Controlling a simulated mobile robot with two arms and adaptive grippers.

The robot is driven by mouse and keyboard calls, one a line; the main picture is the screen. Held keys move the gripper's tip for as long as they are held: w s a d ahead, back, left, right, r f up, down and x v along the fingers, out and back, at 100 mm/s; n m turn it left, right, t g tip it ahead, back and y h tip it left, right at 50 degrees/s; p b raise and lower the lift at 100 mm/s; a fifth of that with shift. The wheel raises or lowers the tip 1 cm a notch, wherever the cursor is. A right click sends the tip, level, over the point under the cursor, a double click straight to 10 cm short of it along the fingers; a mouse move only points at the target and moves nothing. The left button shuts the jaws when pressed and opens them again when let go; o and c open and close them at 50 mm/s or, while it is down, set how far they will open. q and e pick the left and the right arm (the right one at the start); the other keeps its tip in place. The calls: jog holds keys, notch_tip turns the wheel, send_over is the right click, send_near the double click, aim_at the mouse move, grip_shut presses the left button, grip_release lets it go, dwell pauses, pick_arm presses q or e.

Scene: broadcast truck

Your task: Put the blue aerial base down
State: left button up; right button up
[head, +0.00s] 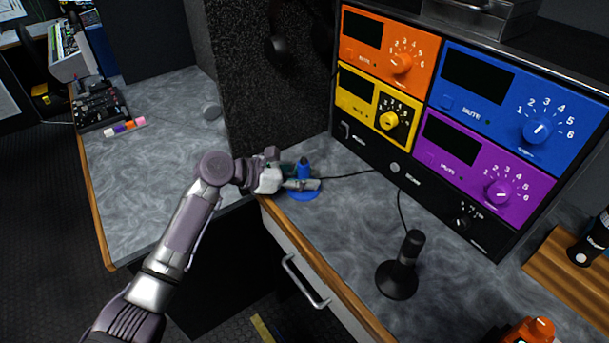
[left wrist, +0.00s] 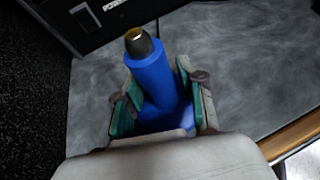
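The blue aerial base (head: 304,194) has a round blue foot and an upright blue post with a dark tip. It is at the near left corner of the grey counter, by the wooden edge. My left gripper (head: 300,183) comes in from the left and is shut on the post, with one finger on each side. In the left wrist view the post of the blue aerial base (left wrist: 152,78) stands between the green-padded fingers (left wrist: 158,103). The foot looks at or very near the counter surface; any small gap is hidden. My right gripper is not in view.
A rack with orange, yellow, blue and purple panels (head: 465,125) stands behind the counter. A black microphone (head: 402,270) stands to the right, with a cable. An orange object (head: 528,332) is at the bottom right. Bare counter (head: 345,220) lies between aerial base and microphone.

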pick_arm(q)
jog(key=shift+o, duration=0.3)
jog(key=shift+a+r, duration=0.15)
jog(key=shift+r, duration=0.05)
jog(key=v, duration=1.1)
jog(key=shift+s+a+r, duration=0.2)
jog(key=shift+a, duration=0.05)
jog(key=shift+a, duration=0.1)
